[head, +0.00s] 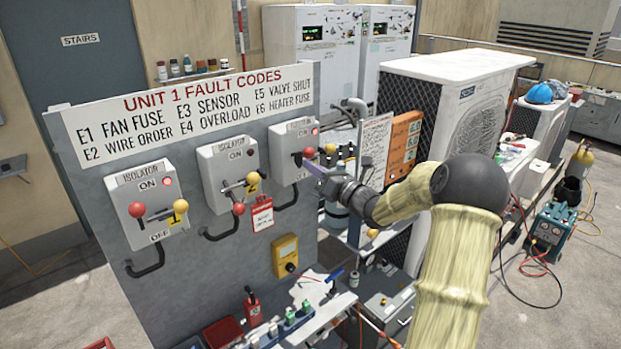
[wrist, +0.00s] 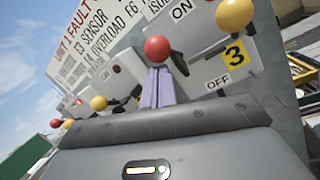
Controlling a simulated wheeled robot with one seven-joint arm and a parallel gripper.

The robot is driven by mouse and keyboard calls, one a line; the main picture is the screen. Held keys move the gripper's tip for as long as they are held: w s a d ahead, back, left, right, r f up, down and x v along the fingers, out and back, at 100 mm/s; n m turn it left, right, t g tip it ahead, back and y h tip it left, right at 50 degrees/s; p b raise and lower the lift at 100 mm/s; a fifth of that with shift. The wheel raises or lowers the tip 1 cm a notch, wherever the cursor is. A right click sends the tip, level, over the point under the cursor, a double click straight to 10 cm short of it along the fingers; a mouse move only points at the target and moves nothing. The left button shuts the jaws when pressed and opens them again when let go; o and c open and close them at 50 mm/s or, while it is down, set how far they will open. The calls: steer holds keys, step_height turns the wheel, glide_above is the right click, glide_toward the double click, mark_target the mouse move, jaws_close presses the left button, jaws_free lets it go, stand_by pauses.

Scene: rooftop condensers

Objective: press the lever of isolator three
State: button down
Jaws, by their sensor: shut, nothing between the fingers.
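Isolator three (head: 290,140) is the rightmost light-grey box on the grey panel. Its lever has a red ball (head: 308,152) at the left end and a yellow ball (head: 330,148) at the right. In the wrist view the red ball (wrist: 157,49) sits right at the tips of my gripper (wrist: 158,72), whose lavender fingers are together and empty. The yellow ball (wrist: 235,15) is above the yellow "3" label (wrist: 235,54), with OFF below it. In the head view my gripper (head: 314,170) is just below the red ball. I cannot tell whether they touch.
Isolator two (head: 228,165), with a hanging red-and-white tag (head: 262,214), and isolator one (head: 145,195) are to the left. A large condenser (head: 455,110) stands right of the panel. A cluttered bench (head: 310,300) lies below.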

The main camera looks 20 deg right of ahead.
steer(key=shift+w+a+r, duration=0.1)
steer(key=shift+r, duration=0.85)
steer(key=shift+w+a+r, duration=0.1)
steer(key=shift+r, duration=0.8)
steer(key=shift+a+r, duration=0.1)
steer(key=shift+r, duration=0.4)
steer(key=b, duration=0.7)
glide_toward(310, 152)
step_height(310, 152, up, 3)
steer(key=s+a, duration=0.2)
steer(key=shift+w+d+f+g, duration=0.1)
steer(key=shift+w+d+g, duration=0.1)
steer(key=shift+g, duration=0.1)
